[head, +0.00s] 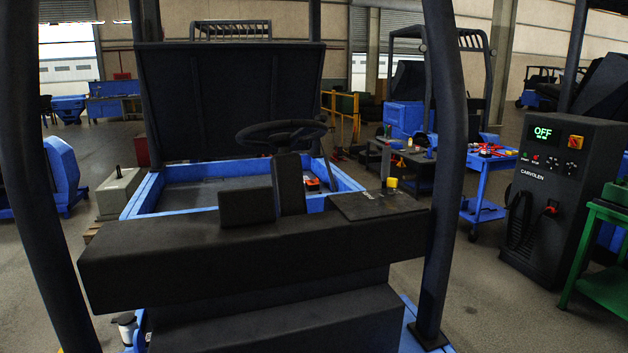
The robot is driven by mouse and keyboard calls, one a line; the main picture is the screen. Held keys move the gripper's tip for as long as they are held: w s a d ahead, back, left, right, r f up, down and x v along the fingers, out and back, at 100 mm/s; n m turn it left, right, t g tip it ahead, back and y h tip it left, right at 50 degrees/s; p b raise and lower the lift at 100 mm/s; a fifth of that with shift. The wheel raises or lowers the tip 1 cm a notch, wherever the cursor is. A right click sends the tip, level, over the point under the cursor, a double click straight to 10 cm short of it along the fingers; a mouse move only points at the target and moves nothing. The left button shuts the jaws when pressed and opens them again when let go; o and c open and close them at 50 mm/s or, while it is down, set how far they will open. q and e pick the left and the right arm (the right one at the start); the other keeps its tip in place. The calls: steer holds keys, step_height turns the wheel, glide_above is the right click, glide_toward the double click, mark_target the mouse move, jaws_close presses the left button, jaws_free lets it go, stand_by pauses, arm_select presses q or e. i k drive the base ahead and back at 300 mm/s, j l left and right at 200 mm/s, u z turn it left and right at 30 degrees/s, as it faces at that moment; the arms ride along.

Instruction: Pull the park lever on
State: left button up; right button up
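A blue and black forklift-type vehicle fills the middle of the head view. Its black steering wheel (281,132) sits on a dark column (291,184). No part is clearly recognisable as the park lever. A small yellow-topped knob (392,184) stands at the back of the dark panel (370,205) right of the column. A small orange-red part (312,184) shows just behind the column. I cannot tell whether either is the lever, nor its position. Neither of my grippers is in view.
Two dark posts (446,150) (40,180) frame the vehicle, with a wide dark dashboard (250,245) across the front. A charger cabinet (568,200) reading OFF and a green table (605,285) stand right. A blue cart (484,210) stands behind. Grey floor lies between.

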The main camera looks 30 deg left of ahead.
mark_target(387, 151)
steer(key=i+l+u, duration=0.45)
steer(key=l, duration=0.15)
steer(key=l+u, duration=0.25)
steer(key=i+l+u, duration=0.1)
steer(key=l+u, duration=0.15)
steer(key=l, duration=0.2)
